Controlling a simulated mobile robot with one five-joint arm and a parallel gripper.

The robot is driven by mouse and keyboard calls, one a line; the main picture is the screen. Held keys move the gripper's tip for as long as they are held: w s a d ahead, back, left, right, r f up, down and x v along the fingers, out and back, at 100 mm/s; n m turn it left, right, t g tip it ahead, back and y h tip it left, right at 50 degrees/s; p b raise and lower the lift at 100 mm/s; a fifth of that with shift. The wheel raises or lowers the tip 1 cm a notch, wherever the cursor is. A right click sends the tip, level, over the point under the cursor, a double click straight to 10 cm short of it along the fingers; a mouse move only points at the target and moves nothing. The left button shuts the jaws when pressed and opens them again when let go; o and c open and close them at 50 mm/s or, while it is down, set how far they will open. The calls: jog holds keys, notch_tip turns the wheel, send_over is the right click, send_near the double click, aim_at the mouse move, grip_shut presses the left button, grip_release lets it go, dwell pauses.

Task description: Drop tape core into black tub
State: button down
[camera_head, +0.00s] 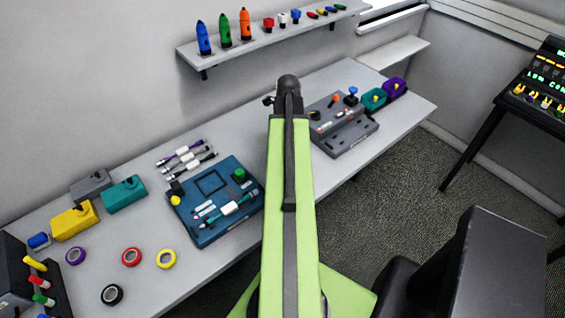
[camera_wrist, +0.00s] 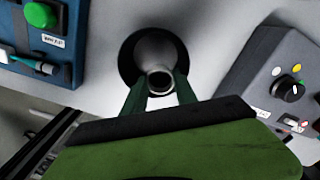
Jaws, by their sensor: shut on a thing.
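The tape core (camera_wrist: 158,50) is a grey-white hollow tube with its open end towards the wrist camera. My gripper (camera_wrist: 161,80) is shut on it, one dark green finger on each side. The black tub (camera_wrist: 127,57) shows as a round black shape behind and around the core in the wrist view. In the head view my green arm hides the gripper, the core and the tub.
A blue-teal panel (camera_head: 184,207) lies left of my arm and a grey control box (camera_head: 347,141) lies right of it. Tape rolls, including a yellow one (camera_head: 166,250), lie at the left. A shelf (camera_head: 265,45) with bottles runs above the table.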

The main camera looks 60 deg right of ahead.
jog(key=c, duration=0.9)
grip_release()
jog(key=shift+r, duration=0.15)
notch_tip(320, 180, up, 17)
jog(key=p, duration=1.7)
jog(key=shift+p, duration=0.35)
